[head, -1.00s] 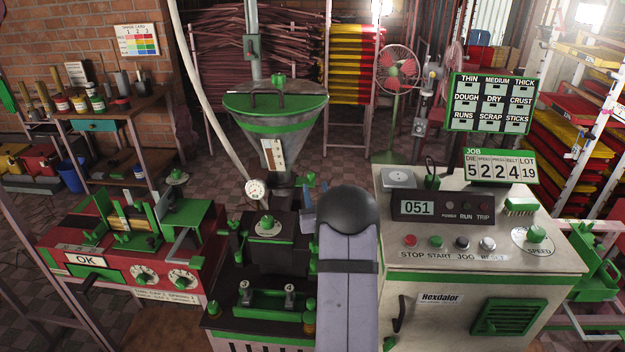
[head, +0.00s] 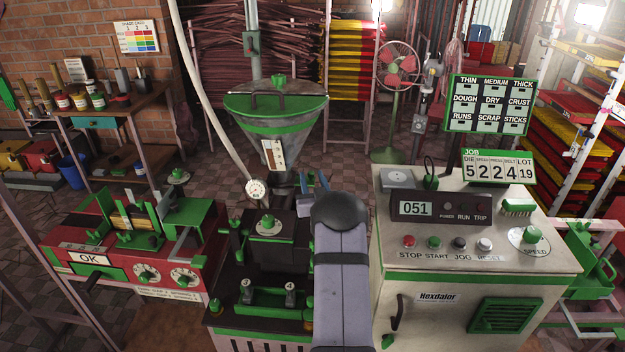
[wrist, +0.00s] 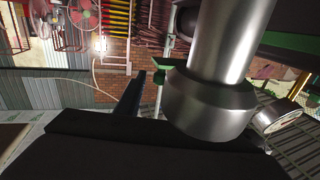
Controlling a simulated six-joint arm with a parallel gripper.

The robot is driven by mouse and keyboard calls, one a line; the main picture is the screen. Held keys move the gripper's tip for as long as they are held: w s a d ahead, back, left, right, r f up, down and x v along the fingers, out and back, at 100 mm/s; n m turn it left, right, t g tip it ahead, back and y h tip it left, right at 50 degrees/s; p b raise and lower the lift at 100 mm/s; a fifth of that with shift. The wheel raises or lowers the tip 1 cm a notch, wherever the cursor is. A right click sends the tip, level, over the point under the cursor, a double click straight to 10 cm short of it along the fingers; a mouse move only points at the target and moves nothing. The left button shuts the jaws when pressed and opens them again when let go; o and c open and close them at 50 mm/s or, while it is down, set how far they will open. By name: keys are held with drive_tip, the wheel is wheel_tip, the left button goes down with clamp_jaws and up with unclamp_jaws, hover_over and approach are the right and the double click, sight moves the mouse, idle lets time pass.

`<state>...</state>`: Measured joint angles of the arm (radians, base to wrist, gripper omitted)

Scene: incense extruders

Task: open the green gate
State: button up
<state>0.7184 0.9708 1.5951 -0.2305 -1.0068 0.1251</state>
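I cannot tell for sure which green part is the gate. No contact can be made out.
The metal tube (wrist: 222,70) stands close to my gripper in the wrist view. A round gauge (head: 257,190) is left of the fingers. The cream control cabinet (head: 400,290) stands to the right, the red machine (head: 75,250) to the left.

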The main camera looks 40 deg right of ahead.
clamp_jaws()
drive_tip(key=s+d+b, duration=0.1)
drive_tip(key=s+d, duration=0.2)
drive_tip(key=shift+s+d, duration=0.25)
unclamp_jaws()
drive_tip(key=b+v, duration=0.2)
drive_tip(key=v, duration=0.5)
drive_tip(key=shift+b, duration=0.35)
drive_tip(key=shift+s+a, duration=0.1)
drive_tip(key=shift+a, duration=0.05)
